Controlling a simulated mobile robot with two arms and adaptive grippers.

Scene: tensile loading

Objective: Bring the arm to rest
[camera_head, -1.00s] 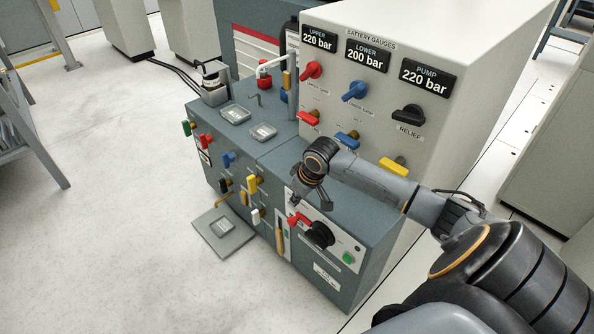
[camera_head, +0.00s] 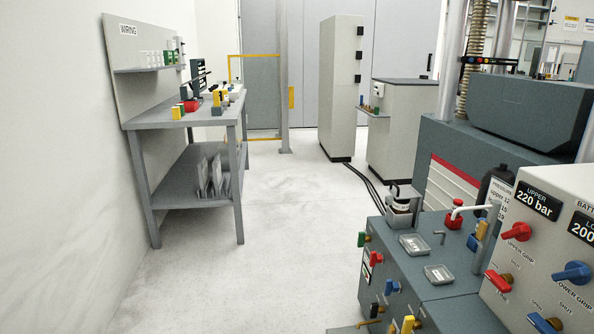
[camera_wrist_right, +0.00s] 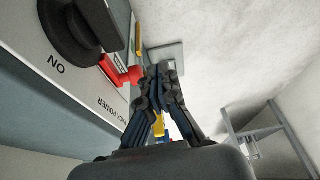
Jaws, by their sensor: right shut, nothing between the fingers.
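My right gripper (camera_wrist_right: 160,78) shows in the right wrist view with its fingertips together and nothing between them. It is beside the front panel of the power pack, close to a red lever (camera_wrist_right: 122,72) and a black knob (camera_wrist_right: 75,25) marked ON. I cannot tell whether the fingers touch the red lever. A yellow part shows below, between the finger links. The head view shows neither arm now, and my left gripper is in no frame.
The dark grey bench unit (camera_head: 455,272) with small trays and coloured valves stands at lower right, next to the beige gauge panel (camera_head: 548,240). A wiring workbench (camera_head: 185,117) stands at left. The pale floor (camera_head: 290,230) between them is clear.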

